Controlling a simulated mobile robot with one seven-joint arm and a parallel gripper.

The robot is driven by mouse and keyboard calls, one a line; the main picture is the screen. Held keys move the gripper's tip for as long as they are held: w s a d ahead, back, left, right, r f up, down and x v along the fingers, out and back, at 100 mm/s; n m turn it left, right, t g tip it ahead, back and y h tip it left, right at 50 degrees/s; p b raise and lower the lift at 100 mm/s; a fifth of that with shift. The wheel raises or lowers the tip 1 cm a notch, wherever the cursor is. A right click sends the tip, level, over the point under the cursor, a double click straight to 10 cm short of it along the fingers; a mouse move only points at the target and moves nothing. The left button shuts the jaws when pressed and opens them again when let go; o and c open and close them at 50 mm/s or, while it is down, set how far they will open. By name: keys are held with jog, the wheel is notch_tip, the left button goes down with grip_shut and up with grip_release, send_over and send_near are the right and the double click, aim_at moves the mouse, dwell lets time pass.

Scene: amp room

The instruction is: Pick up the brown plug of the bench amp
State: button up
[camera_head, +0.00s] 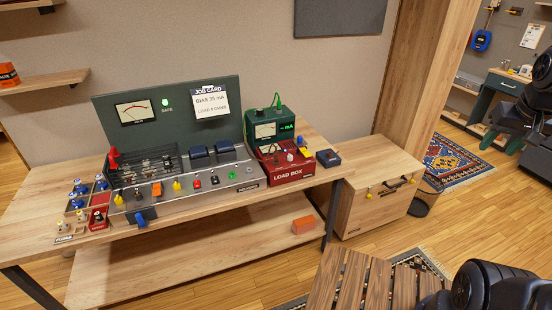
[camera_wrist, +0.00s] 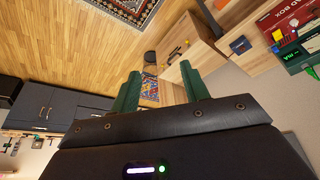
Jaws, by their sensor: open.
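The bench amp (camera_head: 185,195) stands on the wooden workbench in the head view, with a sloped grey front and a dark green back panel with a meter. Small coloured parts sit along its front. An orange-brown one (camera_head: 157,189) stands between darker parts and a yellow one; it may be the brown plug, but it is too small to be sure. My gripper (camera_wrist: 160,70) is open and empty in the wrist view, its two green fingers apart.
A red and green load box (camera_head: 284,172) stands right of the amp, with a dark blue box (camera_head: 328,158) beside it. A tray of small blue and yellow parts (camera_head: 78,205) is at left. A wooden chest (camera_head: 375,200) and slatted stool (camera_head: 365,285) stand near. Floor between is mostly clear.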

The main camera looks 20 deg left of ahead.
jog(key=w+a+n+g, duration=0.2)
jog(key=w+a+n, duration=0.2)
jog(key=w+a, duration=1.55)
jog(key=n+g, duration=0.2)
jog(key=n, duration=0.2)
send_over(276, 152)
notch_tip(276, 152, down, 23)
jog(key=shift+d+r, duration=0.1)
jog(key=shift+f, duration=0.3)
jog(key=f, duration=1)
jog(key=shift+w+a+f, duration=0.15)
jog(key=shift+a+f, duration=0.05)
jog(key=shift+f, duration=0.1)
jog(key=shift+c, duration=0.3)
